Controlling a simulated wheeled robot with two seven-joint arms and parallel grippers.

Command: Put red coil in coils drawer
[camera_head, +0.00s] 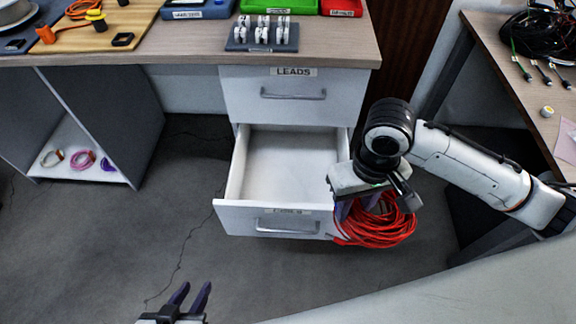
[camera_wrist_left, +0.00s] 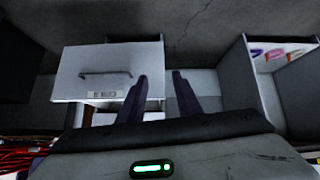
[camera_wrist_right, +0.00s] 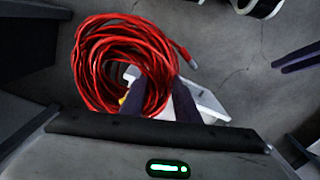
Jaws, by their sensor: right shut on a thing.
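The red coil (camera_head: 378,224) is a bundle of red cable hanging from my right gripper (camera_head: 357,207), which is shut on it at the right front corner of the open drawer. The coil also fills the middle of the right wrist view (camera_wrist_right: 115,65), with a loose plug end. The open lower drawer (camera_head: 285,165) is empty inside; the label on its front (camera_head: 270,219) is too small to read surely. My left gripper (camera_head: 190,296) is open and empty, low in front of the drawer; its parted fingers also show in the left wrist view (camera_wrist_left: 160,95).
The closed drawer marked LEADS (camera_head: 290,95) is above. The desk (camera_head: 190,45) holds trays and a board. A low shelf (camera_head: 75,140) at left holds several small coils. A side table (camera_head: 515,75) with cables stands at right. The floor in front is clear.

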